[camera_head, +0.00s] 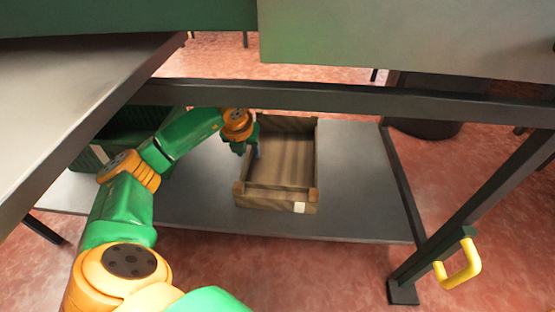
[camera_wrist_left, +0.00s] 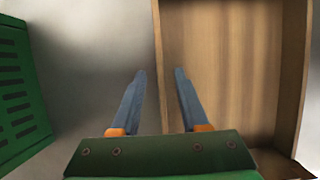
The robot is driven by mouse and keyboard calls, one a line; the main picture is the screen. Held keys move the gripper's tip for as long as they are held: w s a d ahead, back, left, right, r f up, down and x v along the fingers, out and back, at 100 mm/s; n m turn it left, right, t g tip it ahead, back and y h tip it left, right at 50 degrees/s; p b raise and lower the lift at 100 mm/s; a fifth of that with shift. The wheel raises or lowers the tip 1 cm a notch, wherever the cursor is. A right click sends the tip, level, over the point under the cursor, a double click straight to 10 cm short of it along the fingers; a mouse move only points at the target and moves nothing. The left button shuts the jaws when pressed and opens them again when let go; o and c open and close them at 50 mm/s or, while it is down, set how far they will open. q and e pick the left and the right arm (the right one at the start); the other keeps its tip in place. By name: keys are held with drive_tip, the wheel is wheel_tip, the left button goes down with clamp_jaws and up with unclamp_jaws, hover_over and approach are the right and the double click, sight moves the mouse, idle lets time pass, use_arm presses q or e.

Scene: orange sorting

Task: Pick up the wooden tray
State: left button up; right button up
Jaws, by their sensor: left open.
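The wooden tray (camera_head: 278,196) is an open brown box on the grey lower shelf. In the left wrist view its near side wall (camera_wrist_left: 159,60) runs upright in the picture, with the tray's floor to the right. My left gripper (camera_head: 248,152) is at the tray's left wall in the head view. In the left wrist view the gripper (camera_wrist_left: 158,72) is open, with one finger outside the left wall and the other on the tray's inner side. I cannot tell whether either finger touches the wall. My right gripper is not in view.
A green crate (camera_wrist_left: 22,90) stands left of the tray, partly behind my left arm in the head view. The shelf (camera_head: 360,190) is bare to the tray's right. A dark frame beam (camera_head: 330,97) crosses above the tray's far end. A yellow handle (camera_head: 474,266) sits on the right post.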

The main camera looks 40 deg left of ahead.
use_arm(q)
drive_tip(key=shift+r, duration=0.15)
drive_tip(key=shift+d, duration=0.1)
clamp_jaws()
idle(1.1)
